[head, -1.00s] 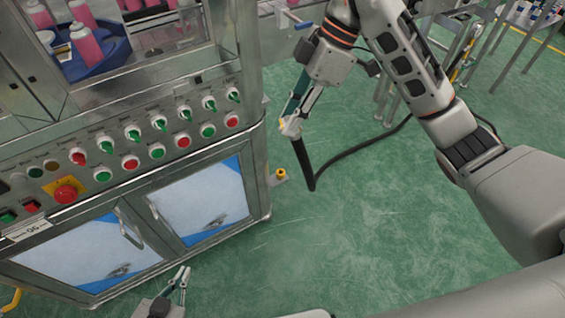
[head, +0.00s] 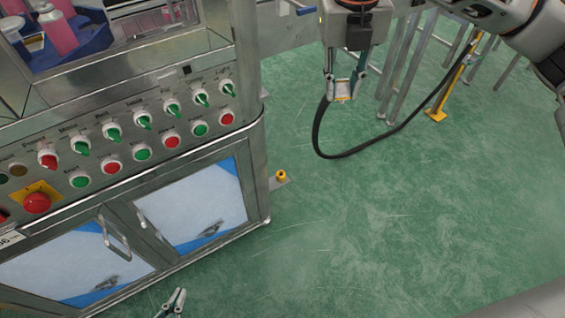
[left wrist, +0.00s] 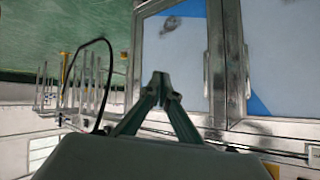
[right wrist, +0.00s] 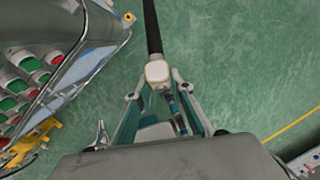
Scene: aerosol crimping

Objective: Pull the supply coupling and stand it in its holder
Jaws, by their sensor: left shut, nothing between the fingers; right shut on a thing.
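My right gripper (head: 345,84) is shut on the supply coupling (head: 343,91), a small pale block with an orange-brown edge, and holds it in the air right of the machine. A black hose (head: 335,156) hangs from it in a loop. In the right wrist view the coupling (right wrist: 157,72) sits between the fingertips, with the hose running away from it. My left gripper (head: 176,299) is shut and empty, low in front of the cabinet; its fingertips (left wrist: 160,82) meet in the left wrist view. I cannot tell for certain which part is the holder.
A small yellow-topped fitting (head: 281,175) stands on a plate by the cabinet's (head: 262,190) right corner. A yellow post with a foot (head: 436,114) and metal frame legs (head: 393,85) stand behind the hose. The green floor (head: 370,230) in front is clear.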

